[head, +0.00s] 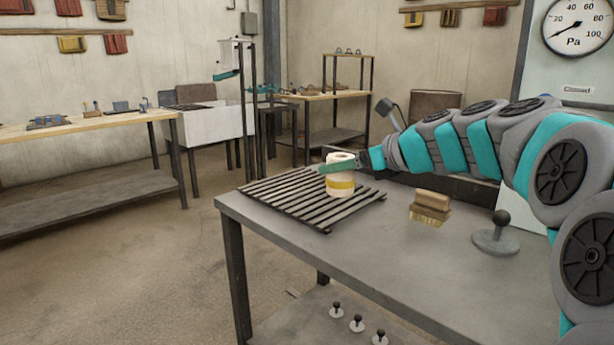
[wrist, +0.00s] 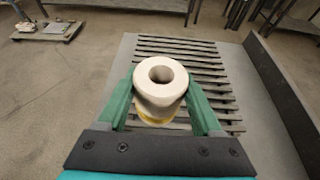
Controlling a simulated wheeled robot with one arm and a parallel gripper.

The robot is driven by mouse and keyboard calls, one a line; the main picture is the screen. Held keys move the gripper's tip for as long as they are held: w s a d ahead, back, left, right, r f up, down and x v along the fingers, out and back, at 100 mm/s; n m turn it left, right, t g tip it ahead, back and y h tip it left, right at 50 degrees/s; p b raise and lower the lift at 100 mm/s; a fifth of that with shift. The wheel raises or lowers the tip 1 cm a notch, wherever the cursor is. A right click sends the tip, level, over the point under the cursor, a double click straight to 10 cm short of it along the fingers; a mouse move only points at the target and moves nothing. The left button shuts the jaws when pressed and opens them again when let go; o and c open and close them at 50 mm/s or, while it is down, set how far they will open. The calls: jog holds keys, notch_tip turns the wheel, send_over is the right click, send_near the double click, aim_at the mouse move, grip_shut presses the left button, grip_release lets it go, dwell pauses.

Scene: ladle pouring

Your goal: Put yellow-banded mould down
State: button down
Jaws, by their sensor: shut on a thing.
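The yellow-banded mould (head: 341,185) is a cream cylinder with a yellow band round its lower half, upright at the rack. In the wrist view the mould (wrist: 160,85) shows its round top with a central hole, and a little of the yellow band below. My gripper (head: 340,166) is shut on the mould, with a green finger (wrist: 117,103) on each side. The slatted dark rack (head: 290,205) lies on the grey table (head: 400,255), under the mould. I cannot tell whether the mould's base touches the slats.
A brush (head: 430,207) and a grey knobbed weight (head: 496,238) are on the table to the right of the rack. A raised dark edge (wrist: 275,85) runs along the right in the wrist view. Rack slats left of the mould are bare.

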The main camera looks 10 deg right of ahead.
jog(key=w+a, duration=0.1)
jog(key=w, duration=0.4)
jog(key=w+a+f, duration=0.1)
jog(key=w, duration=0.3)
jog(key=w+a, duration=0.1)
jog(key=w, duration=0.4)
jog(key=shift+w+a+f+p, duration=0.3)
jog(key=shift+w+a, duration=0.05)
jog(key=shift+f+b, duration=0.3)
jog(key=shift+f, duration=1.45)
jog(key=shift+c, duration=0.2)
grip_release()
jog(key=shift+f, duration=0.1)
jog(key=shift+s+d+r, duration=0.1)
jog(key=shift+s+r, duration=0.05)
jog(key=shift+r, duration=0.05)
jog(key=v, duration=1.1)
jog(key=shift+s+d+r, duration=0.2)
jog(key=shift+s, duration=0.05)
